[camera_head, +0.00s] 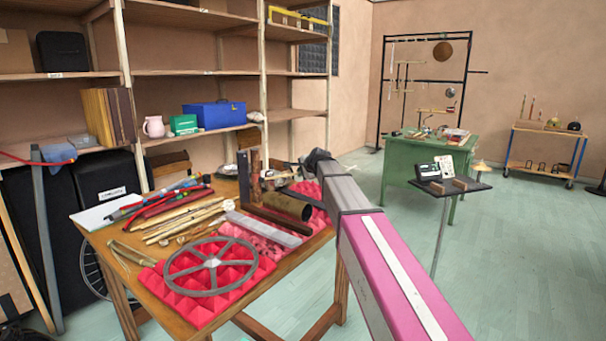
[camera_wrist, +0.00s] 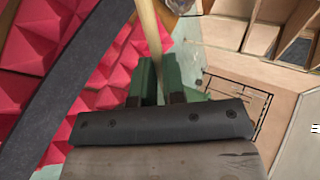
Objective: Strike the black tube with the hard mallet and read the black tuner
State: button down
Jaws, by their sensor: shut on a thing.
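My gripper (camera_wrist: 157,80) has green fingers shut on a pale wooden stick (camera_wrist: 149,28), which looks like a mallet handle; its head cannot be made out. In the head view my gripper (camera_head: 318,158) is a small dark shape past the table's right back side, with its grasp hidden. A long dark bar or tube (camera_wrist: 62,85) lies across red foam left of the fingers, apart from them; I cannot tell if it is the black tube. A dark, short, wide tube (camera_head: 287,205) lies on the table. A small dark device (camera_head: 428,172), possibly the black tuner, stands on a stand at right; its reading is illegible.
The wooden table (camera_head: 150,275) carries a grey spoked wheel (camera_head: 211,264) on red foam, a grey bar (camera_head: 263,229), sticks and upright pieces. A green desk (camera_head: 402,166) and a blue trolley (camera_head: 548,151) stand behind. Shelves line the left wall. The floor at right is open.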

jog(key=w+a+m+t+h, duration=0.1)
jog(key=w+a+m+h, duration=0.1)
jog(key=a, duration=0.4)
jog(key=s+d, duration=0.4)
jog(key=d, duration=0.1)
jog(key=shift+d, duration=0.1)
dwell(1.4)
